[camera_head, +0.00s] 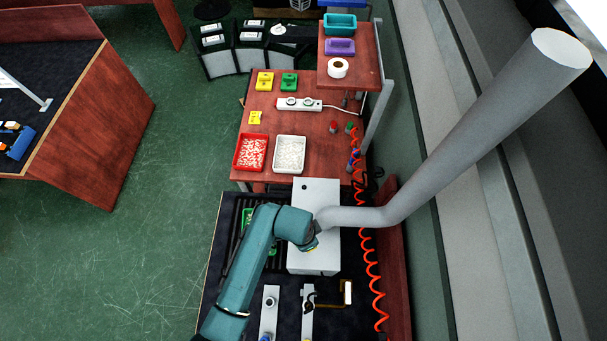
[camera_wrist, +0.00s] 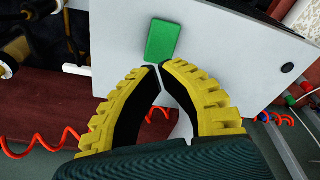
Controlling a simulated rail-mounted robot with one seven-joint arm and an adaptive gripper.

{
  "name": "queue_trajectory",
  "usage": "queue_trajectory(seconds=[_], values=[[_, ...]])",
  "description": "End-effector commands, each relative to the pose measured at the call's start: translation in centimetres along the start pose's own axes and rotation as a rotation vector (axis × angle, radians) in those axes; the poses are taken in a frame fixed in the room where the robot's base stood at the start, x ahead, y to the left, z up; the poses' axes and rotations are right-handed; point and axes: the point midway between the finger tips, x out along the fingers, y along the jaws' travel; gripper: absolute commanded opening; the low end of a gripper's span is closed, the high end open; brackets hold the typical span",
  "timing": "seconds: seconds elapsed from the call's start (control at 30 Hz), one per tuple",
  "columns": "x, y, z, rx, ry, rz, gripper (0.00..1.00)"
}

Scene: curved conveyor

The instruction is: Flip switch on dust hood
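The dust hood is a white box (camera_head: 322,190) with a thick grey pipe (camera_head: 470,125) rising from it to the upper right. In the wrist view its white panel (camera_wrist: 235,45) fills the upper part. A green rectangular piece (camera_wrist: 163,40), which looks like the switch, shows on this panel. My gripper (camera_wrist: 158,67) has yellow ribbed fingers with their tips together and nothing between them. The tips are just below the green piece in the picture; I cannot tell whether they touch it. In the head view my gripper is mostly hidden beneath my teal arm, over the hood.
A round black knob (camera_wrist: 288,67) is on the panel at right. A coiled orange hose (camera_head: 370,260) runs along the hood's right side. A red tray (camera_head: 237,152) and a white tray (camera_head: 303,155) stand on the table behind. Metal fixtures (camera_head: 307,310) stand in front of the hood.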

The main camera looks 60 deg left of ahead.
Motion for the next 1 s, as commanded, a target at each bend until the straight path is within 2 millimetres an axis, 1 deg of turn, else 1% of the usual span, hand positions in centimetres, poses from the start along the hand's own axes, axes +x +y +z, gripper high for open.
queue_trajectory(seconds=[0.37,1.0], values=[[0.1,0.0,0.0,0.000,0.000,0.000,0.00],[1.1,0.0,0.2,0.000,-0.001,0.001,0.00]])
